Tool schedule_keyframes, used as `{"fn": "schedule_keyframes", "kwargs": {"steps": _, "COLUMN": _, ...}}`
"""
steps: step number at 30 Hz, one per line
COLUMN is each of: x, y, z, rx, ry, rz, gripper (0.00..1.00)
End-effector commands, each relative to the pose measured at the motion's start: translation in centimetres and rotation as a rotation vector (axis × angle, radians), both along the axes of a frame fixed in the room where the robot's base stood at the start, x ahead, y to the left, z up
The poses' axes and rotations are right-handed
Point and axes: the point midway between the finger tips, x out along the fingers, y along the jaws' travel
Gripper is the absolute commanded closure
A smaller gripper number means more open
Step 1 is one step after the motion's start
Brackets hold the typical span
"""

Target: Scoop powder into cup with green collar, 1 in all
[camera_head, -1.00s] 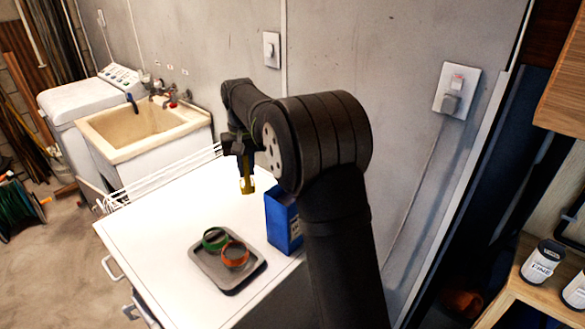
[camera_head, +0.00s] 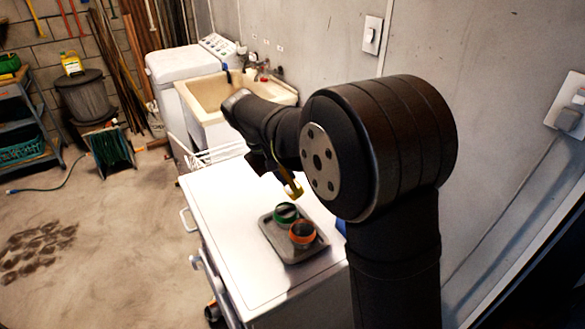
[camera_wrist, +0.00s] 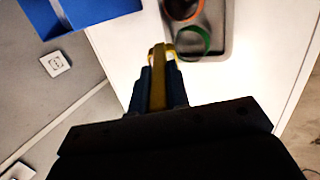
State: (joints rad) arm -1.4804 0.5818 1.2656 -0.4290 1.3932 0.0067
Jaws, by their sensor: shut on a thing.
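My gripper (camera_wrist: 158,92) is shut on a yellow scoop (camera_wrist: 158,62), whose far end points away from the jaws. In the head view the scoop (camera_head: 293,188) hangs above the white top, just behind the tray. The cup with the green collar (camera_head: 286,208) stands on the grey tray (camera_head: 292,258), close to the scoop in the picture. In the wrist view the green collar (camera_wrist: 206,42) lies just beyond the scoop, to its right. The blue box (camera_wrist: 98,12) shows at the upper left there; my arm mostly hides it in the head view. I cannot tell whether the scoop holds powder.
A second cup with an orange collar (camera_head: 302,238) stands beside the green-collared cup on the tray. The white cabinet top (camera_head: 225,205) is clear left of the tray. A white wire rack (camera_head: 215,154) and a utility sink (camera_head: 212,112) stand behind it. The wall is at the right.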

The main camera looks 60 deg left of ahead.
Motion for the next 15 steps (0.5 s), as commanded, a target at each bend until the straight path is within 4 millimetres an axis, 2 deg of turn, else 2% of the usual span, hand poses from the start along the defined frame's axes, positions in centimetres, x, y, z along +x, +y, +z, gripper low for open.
{"fn": "schedule_keyframes", "kwargs": {"steps": 15, "x": -3.9, "y": 1.1, "z": -3.6, "rx": -0.164, "ry": -0.555, "rz": 0.004, "gripper": 1.00}}
